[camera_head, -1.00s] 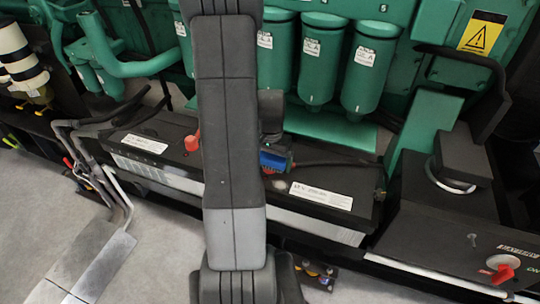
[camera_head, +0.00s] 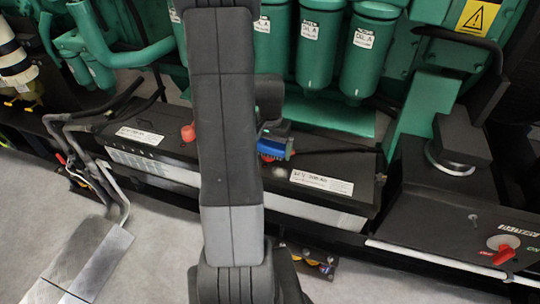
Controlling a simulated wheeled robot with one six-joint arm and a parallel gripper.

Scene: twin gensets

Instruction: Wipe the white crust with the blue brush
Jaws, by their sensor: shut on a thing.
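The blue brush (camera_head: 271,148) is held just right of my arm, above the right black battery (camera_head: 345,165), with reddish bristles at its lower side. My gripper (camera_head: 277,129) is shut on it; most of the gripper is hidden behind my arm. The white crust (camera_head: 279,172) seems to be a small pale spot on the battery top, just left of the white label (camera_head: 322,182), below the brush. I cannot tell whether the bristles touch the battery.
Green filter canisters (camera_head: 319,45) stand behind the batteries. A red terminal cap (camera_head: 188,133) shows left of my arm. A black cable runs right from near the brush. A box with a red switch (camera_head: 503,254) stands at the right. Grey floor is open at front left.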

